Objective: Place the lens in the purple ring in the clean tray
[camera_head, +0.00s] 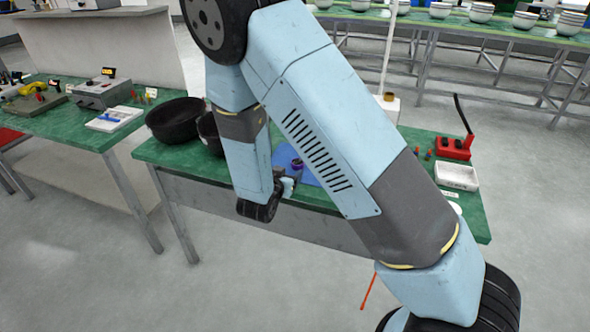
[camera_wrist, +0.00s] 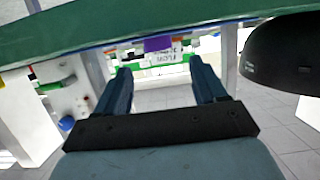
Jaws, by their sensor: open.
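A purple ring (camera_head: 296,163) sits on a blue mat (camera_head: 309,179) on the green table, mostly hidden behind my arm. I cannot make out a lens in it. A white tray (camera_head: 457,176) stands at the table's right end; its label is not readable. My gripper shows at the front edge of the table near the mat, largely covered by my arm. In the wrist view my gripper (camera_wrist: 162,75) is open, with nothing between its two fingers. A purple patch (camera_wrist: 157,44) shows beyond the fingers in that view; I cannot tell what it is.
Black bowls (camera_head: 175,119) stand at the table's left end. A red device (camera_head: 454,147) with a dark upright cable stands behind the white tray. Another green table (camera_head: 60,118) with equipment is at left. Stacked bowls (camera_head: 525,19) stand on the back bench. Open floor lies in front.

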